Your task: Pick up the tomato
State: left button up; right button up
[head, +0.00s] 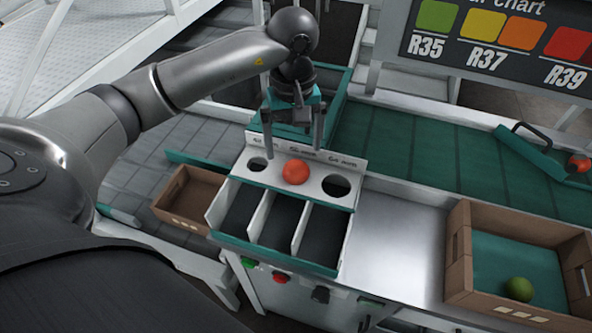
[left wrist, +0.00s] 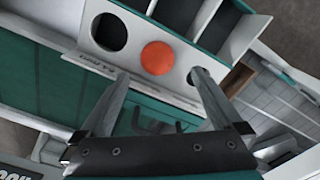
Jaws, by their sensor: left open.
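A red-orange tomato (head: 296,172) sits at the middle hole of the white sizing board (head: 258,178), between two open holes. It also shows in the left wrist view (left wrist: 158,58). My left gripper (head: 293,152) is open and empty, with its fingers pointing down at the board behind the tomato. In the left wrist view the left gripper's fingertips (left wrist: 160,76) are spread to either side of the tomato, just short of it. I cannot tell whether they touch the board. My right gripper does not show.
Three dark compartments (head: 284,223) with white dividers lie in front of the board. A cardboard crate (head: 458,262) with a green tomato (head: 519,289) stands at the right, an empty box (head: 172,198) at the left. A green conveyor (head: 420,150) runs behind. The steel top (head: 395,240) is clear.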

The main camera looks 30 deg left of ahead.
aim_at(296, 164)
pick_arm(q)
jog(key=shift+w+d+f, duration=0.1)
jog(key=shift+f, duration=1.5)
jog(key=shift+w+d+f, duration=0.1)
jog(key=shift+f, duration=1.45)
jog(key=c, duration=0.8)
jog(key=shift+r, duration=0.15)
jog(key=shift+c, duration=0.2)
